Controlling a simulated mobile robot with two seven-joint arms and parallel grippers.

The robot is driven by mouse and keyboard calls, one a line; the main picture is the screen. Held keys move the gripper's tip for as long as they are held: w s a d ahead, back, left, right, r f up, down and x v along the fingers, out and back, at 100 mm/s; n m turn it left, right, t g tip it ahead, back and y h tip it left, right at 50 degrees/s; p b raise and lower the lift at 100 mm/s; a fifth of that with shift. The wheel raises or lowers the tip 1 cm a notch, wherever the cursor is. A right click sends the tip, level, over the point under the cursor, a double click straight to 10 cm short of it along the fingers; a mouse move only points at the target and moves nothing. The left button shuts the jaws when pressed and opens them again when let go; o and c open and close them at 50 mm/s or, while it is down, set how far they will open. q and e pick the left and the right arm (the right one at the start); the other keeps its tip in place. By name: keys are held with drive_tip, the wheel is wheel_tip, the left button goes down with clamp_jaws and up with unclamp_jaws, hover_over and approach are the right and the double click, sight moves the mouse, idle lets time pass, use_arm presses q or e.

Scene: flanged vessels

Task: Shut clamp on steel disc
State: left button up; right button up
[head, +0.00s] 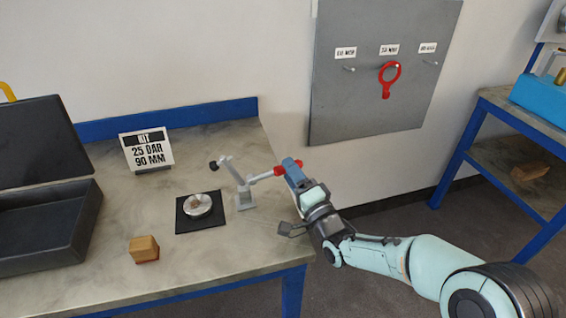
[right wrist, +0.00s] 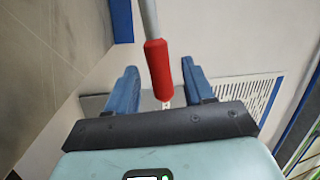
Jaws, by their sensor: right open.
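The steel disc (head: 198,204) lies on a black square mat (head: 186,224) on the bench, with a small brownish patch on top. The grey clamp (head: 244,194) stands just right of the mat. Its arm with a black tip (head: 213,165) is raised, clear of the disc. Its lever runs right to a red handle (head: 279,171). My right gripper (head: 290,163) is at this handle, open. In the right wrist view the red handle (right wrist: 158,70) lies between the blue fingers of the gripper (right wrist: 160,80), with gaps on both sides. My left gripper is out of view.
A grey wall panel (head: 350,110) holds a red ring tool (head: 388,78). A blue-legged shelf (head: 455,160) is at right.

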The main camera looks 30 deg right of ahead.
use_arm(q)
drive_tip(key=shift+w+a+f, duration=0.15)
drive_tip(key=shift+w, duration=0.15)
use_arm(e)
drive_tip(key=shift+x, duration=2.15)
clamp_jaws()
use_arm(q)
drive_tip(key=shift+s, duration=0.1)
use_arm(e)
drive_tip(key=shift+r, duration=0.1)
